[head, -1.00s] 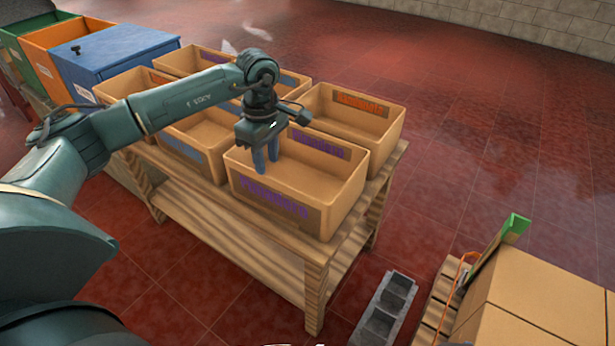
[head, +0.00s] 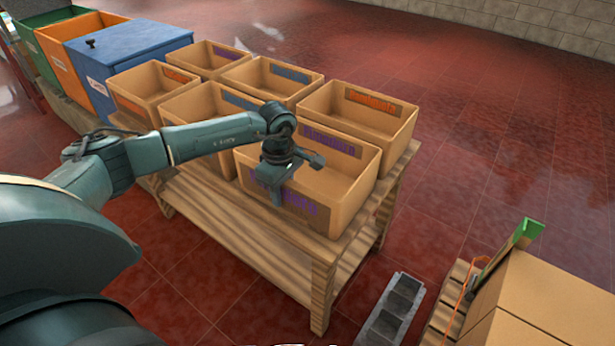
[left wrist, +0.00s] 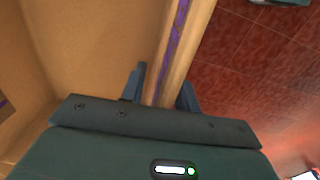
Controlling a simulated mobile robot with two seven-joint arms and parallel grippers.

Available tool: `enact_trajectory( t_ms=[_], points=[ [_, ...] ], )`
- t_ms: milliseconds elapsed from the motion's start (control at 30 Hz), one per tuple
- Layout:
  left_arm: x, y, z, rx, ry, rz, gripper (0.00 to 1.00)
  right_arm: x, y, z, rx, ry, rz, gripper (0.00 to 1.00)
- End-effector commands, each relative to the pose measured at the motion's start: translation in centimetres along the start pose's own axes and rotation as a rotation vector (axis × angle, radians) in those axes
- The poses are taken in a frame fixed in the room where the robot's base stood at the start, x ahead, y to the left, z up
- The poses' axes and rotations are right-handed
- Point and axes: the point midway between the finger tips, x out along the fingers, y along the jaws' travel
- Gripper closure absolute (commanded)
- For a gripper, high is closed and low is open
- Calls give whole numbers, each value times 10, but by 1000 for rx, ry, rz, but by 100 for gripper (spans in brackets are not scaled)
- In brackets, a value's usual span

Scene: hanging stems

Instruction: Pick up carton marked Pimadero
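The carton marked in purple, apparently Pimadero (head: 358,188), is the front right open box on the wooden table. Its front label is partly hidden by my left gripper (head: 276,196), but purple lettering also shows on its inner back wall. The gripper points down at the front wall. In the left wrist view, the carton wall (left wrist: 188,50) runs between the two fingers (left wrist: 162,92), one inside the carton and one outside. The fingers are apart, with a visible gap between the inner finger and the wall. My right gripper is not in view.
Several other open cartons stand close behind and left, including an orange-labelled one (head: 362,118) directly behind. The slatted wooden table (head: 318,262) bears them. Coloured bins, including a blue one (head: 130,60), stand far left. A grey block (head: 395,310) and stacked boxes (head: 535,290) are at lower right.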

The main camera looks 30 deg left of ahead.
Motion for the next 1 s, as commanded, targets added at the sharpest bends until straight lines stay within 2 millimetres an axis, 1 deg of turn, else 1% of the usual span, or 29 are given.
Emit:
enact_trajectory(
  t_ms=[67,100,467,1000],
  points=[
    [-1,0,0,0,0,0,69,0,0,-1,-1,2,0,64],
    [-1,0,0,0,0,0,71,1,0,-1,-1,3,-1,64],
    [-1,0,0,0,-1,0,100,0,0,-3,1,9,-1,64],
    [-1,0,0,0,-1,0,100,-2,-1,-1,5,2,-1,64]
  ],
)
